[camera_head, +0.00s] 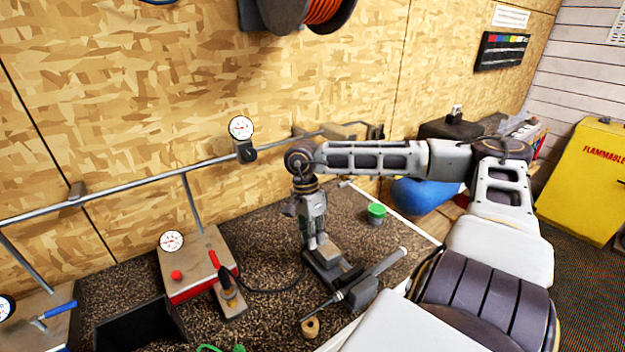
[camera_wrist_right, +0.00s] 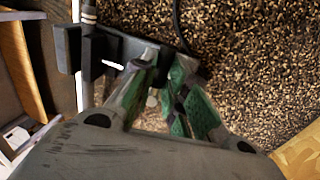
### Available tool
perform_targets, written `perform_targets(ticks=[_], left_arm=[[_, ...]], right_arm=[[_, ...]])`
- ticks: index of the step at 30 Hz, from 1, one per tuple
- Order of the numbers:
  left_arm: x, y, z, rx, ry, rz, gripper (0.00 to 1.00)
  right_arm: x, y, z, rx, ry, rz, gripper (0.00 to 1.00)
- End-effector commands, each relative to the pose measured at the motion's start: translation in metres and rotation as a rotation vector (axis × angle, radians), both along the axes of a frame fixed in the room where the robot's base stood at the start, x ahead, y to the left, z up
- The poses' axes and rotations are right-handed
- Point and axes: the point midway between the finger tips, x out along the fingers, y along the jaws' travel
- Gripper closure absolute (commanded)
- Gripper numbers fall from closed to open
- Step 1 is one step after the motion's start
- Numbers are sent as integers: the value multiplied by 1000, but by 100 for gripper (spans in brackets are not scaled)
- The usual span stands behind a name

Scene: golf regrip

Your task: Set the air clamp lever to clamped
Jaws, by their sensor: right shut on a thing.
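The air clamp (camera_head: 352,277) is a dark block on the bench with a golf club (camera_head: 385,266) lying across it. It also shows in the right wrist view as a black body (camera_wrist_right: 92,52). My right gripper (camera_head: 318,244) points down at the clamp's back left end. In the right wrist view, its green-padded fingers (camera_wrist_right: 170,75) are close together at the clamp's edge, around a small part that I take to be the clamp lever. The fingers hide most of the lever, so its position is unclear. My left gripper is out of view.
A red-sided box (camera_head: 190,291) with a gauge stands to the left. A green cup (camera_head: 376,213) sits behind the club, and a tan roll (camera_head: 310,327) lies near its left end. A metal rail (camera_head: 120,188) runs along the wall. Bench right of the clamp is fairly clear.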

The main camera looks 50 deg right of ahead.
Motion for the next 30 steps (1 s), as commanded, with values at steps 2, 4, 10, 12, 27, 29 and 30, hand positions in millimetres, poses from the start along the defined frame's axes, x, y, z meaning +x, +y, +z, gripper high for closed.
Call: perform_targets(ticks=[2,4,10,12,27,29,30], left_arm=[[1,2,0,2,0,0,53],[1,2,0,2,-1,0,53],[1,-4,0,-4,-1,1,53],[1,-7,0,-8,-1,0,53],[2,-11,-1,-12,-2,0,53],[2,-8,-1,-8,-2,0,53],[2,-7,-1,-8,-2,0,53]], right_arm=[[1,-1,1,-2,-4,8,100],[1,0,1,-2,-4,12,100],[1,0,2,-2,-4,15,100],[1,0,2,-2,-4,15,100],[0,0,0,-1,-1,12,64],[0,0,1,-1,-1,11,64],[0,0,1,-1,-1,11,64]])
